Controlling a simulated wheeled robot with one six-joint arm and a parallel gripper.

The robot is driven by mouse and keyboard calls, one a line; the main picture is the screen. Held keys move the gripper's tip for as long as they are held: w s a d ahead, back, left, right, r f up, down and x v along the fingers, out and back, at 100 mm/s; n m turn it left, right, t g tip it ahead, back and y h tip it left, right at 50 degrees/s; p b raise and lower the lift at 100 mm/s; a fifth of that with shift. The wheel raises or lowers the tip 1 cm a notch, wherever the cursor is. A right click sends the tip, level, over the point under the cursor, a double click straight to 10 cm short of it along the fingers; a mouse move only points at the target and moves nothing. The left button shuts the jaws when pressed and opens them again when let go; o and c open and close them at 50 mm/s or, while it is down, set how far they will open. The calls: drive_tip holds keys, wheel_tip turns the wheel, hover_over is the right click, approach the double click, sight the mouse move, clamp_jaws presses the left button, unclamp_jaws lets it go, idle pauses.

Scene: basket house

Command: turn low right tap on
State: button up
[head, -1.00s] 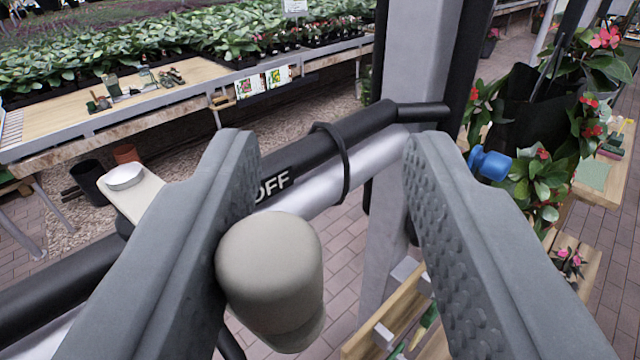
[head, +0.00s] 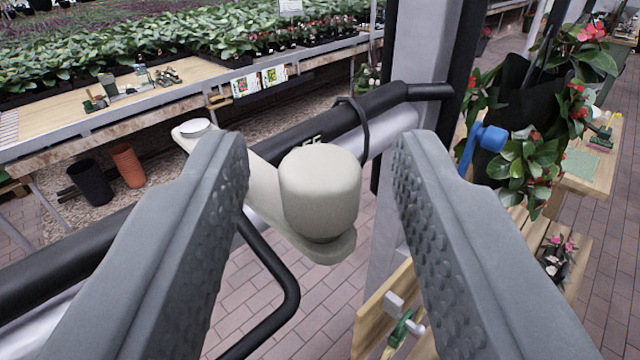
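My gripper (head: 318,145) is open, with its two grey fingers wide apart. Between them is a beige knob (head: 320,190) on the end of a beige lever (head: 262,195), which looks like a tap handle. The lever runs up and left behind the left finger to a pivot with a pale round cap (head: 195,127). The knob sits nearer the left finger, with a gap to the right finger. Lettering on the black pipe (head: 335,130) behind is mostly hidden by the knob; only the end of a word shows.
A bent black rod (head: 275,290) hangs below the lever. A grey post (head: 415,60) stands behind the right finger. A bench of plants (head: 150,95) is at the back left.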

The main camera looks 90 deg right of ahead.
drive_tip(key=w+a, duration=0.4)
drive_tip(key=a, duration=0.3)
drive_tip(key=w+a, duration=0.4)
drive_tip(key=a, duration=0.3)
idle(1.6)
drive_tip(key=shift+a, duration=0.15)
drive_tip(key=a, duration=1.7)
drive_tip(key=shift+s, duration=0.1)
